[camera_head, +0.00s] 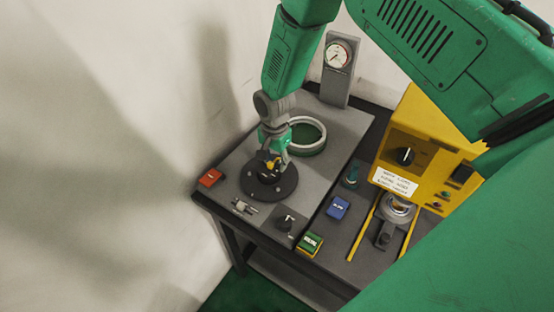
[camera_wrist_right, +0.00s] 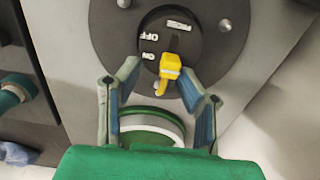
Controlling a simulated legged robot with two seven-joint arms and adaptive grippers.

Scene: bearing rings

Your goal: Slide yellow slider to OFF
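The yellow slider (camera_wrist_right: 169,70) stands up from a dark round dial plate (camera_wrist_right: 205,50) with ON, OFF and a third label. In the wrist view it is closest to the ON label, and OFF is farther up. The head view also shows the slider (camera_head: 271,163) on the dial plate (camera_head: 284,191), partly covered by my gripper. My right gripper (camera_wrist_right: 158,72) is open, with one finger on each side of the slider. I cannot tell whether either finger touches it. It also shows in the head view (camera_head: 269,160), pointing down over the plate. My left gripper is out of view.
A pale ring with a green inside (camera_head: 308,134) lies behind the plate. A gauge post (camera_head: 338,72) stands at the back. A yellow machine (camera_head: 425,140) is at right. A red block (camera_head: 210,178), blue block (camera_head: 338,208) and green block (camera_head: 310,244) sit around the bench.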

